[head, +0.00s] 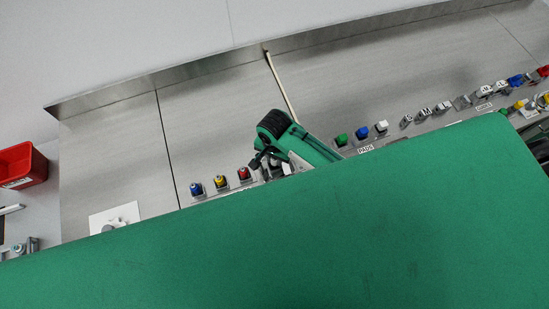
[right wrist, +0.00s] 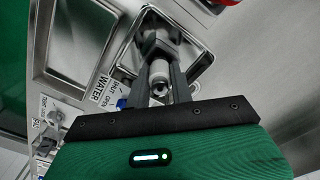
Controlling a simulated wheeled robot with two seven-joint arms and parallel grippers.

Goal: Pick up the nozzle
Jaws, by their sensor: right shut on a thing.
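My right gripper (right wrist: 159,92) is shut on a grey metal nozzle (right wrist: 158,70), which sits between the two dark fingers in the right wrist view. Behind the nozzle is a shiny recessed metal tray or basin; I cannot tell whether the nozzle touches it. In the head view my right gripper (head: 257,160) shows at the end of the green arm, over the metal worktop next to the row of coloured pieces. The nozzle cannot be made out clearly there. My left gripper is not in view.
Blue (head: 196,189), yellow (head: 220,183) and red (head: 244,175) topped pieces stand left of the gripper. A green block (head: 341,140) stands to the right. A white plate (head: 114,218) and a red bin (head: 22,165) are at left. A large green surface hides the lower view.

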